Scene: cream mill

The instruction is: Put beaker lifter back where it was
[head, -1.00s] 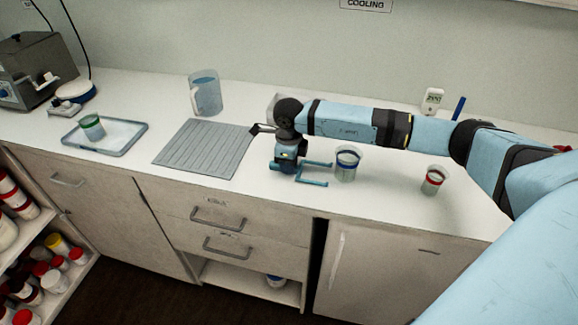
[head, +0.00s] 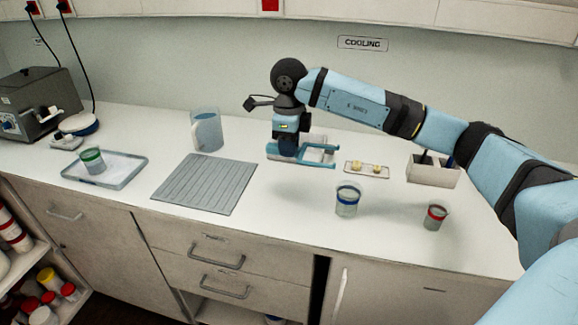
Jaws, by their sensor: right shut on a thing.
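The beaker lifter (head: 320,152) is a blue two-pronged fork. My right gripper (head: 288,152) is shut on its left end and points down over the back of the counter, right of the clear jug. The prongs stick out level to the right. I cannot tell whether the lifter touches the counter. A beaker with a blue band (head: 347,202) stands in front and to the right, apart from the lifter. My left gripper is out of view.
A small tray with yellow pieces (head: 367,169) lies just right of the lifter. A white holder box (head: 432,174) stands under my right arm. A red-banded beaker (head: 434,218), grey ribbed mat (head: 204,184), clear jug (head: 207,131) and tray with green-banded beaker (head: 128,175) share the counter.

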